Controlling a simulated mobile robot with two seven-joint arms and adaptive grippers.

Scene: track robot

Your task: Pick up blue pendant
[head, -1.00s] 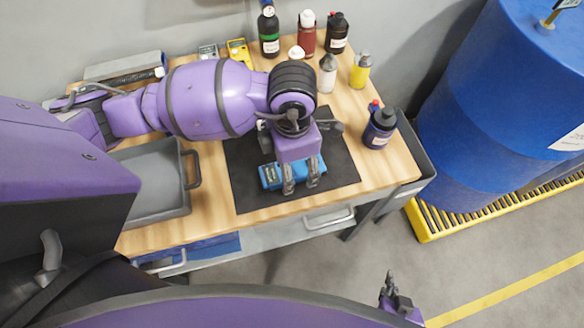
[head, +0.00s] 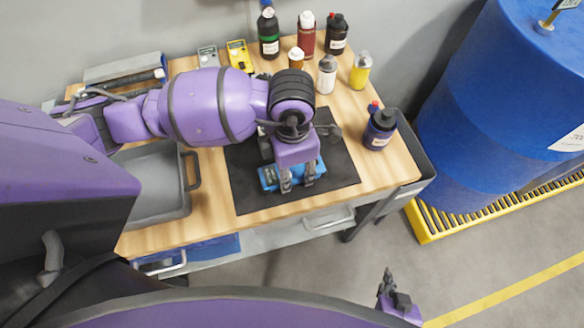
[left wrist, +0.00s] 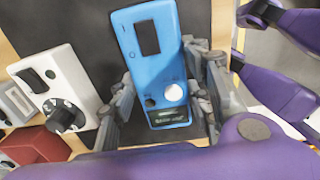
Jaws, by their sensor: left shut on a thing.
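The blue pendant (head: 269,178) is a flat blue box lying on the black mat (head: 245,200) on the workbench. In the left wrist view the pendant (left wrist: 147,70) shows a dark window, a white round knob and a dark label. My left gripper (head: 297,182) points down over it, with one finger on each side, shut on its body. In the head view the gripper hides part of the pendant. My right gripper (head: 388,284) is at the bottom right, away from the bench; its finger opening is too small to judge.
A white box with a black knob (left wrist: 60,95) and a red object (left wrist: 35,146) lie beside the pendant. A grey tray (head: 160,218) stands left of the mat. Several bottles line the back; a dark bottle (head: 379,129) stands right. A blue drum (head: 480,120) stands beyond the bench.

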